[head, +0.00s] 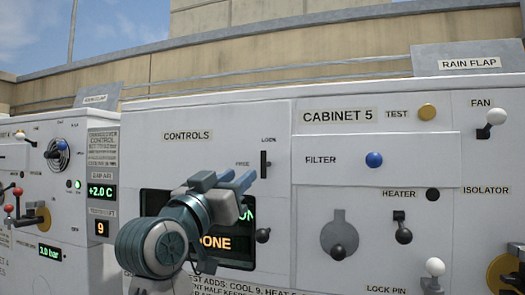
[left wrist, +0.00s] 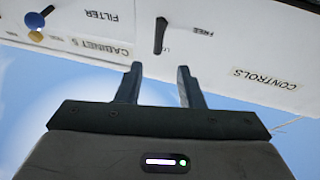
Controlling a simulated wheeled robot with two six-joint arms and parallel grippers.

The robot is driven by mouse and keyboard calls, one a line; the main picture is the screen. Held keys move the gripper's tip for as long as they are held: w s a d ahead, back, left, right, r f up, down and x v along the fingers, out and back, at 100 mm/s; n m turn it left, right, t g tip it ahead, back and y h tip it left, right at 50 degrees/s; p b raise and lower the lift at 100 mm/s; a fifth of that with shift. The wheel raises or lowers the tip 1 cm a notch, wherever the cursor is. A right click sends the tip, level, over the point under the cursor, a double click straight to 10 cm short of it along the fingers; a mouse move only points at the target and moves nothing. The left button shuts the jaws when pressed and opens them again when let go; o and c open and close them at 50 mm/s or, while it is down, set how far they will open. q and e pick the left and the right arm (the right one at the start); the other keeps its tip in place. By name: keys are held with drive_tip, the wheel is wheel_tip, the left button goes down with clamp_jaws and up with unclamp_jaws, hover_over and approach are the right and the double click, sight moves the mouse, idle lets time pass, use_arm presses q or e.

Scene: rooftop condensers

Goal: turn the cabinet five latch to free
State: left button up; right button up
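The cabinet five latch (head: 264,163) is a slim black handle on the white front panel, left of the CABINET 5 sign. It stands upright, with LOCK printed above it and FREE to its left. In the left wrist view, where the panel appears upside down, the latch (left wrist: 160,36) lies just beyond the fingertips, roughly in line with the gap between them. My left gripper (head: 236,178) is open and empty, left of and slightly below the latch in the head view. Its fingers (left wrist: 160,72) are apart and not visibly touching the latch. My right gripper is not in view.
A black knob (head: 263,235) sits below the latch, beside a display (head: 238,243) partly hidden by my left arm. To the right are a blue filter knob (head: 374,159), a grey disc with a black knob (head: 339,236) and a heater lever (head: 402,231).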

sight(262, 154)
use_arm(q)
drive_tip(key=p+x, duration=0.1)
drive_tip(key=x, duration=0.1)
drive_tip(key=p+x, duration=0.1)
drive_tip(key=x, duration=0.2)
drive_tip(key=r+p+x, duration=0.1)
drive_tip(key=p+x, duration=0.1)
drive_tip(key=x, duration=0.1)
drive_tip(key=shift+s+d+r, duration=0.15)
drive_tip(key=shift+r, duration=0.05)
drive_tip(key=shift+p+x, duration=0.4)
drive_tip(key=shift+x, duration=0.55)
drive_tip(key=shift+w+d+f, duration=0.1)
drive_tip(key=shift+w, duration=0.25)
clamp_jaws()
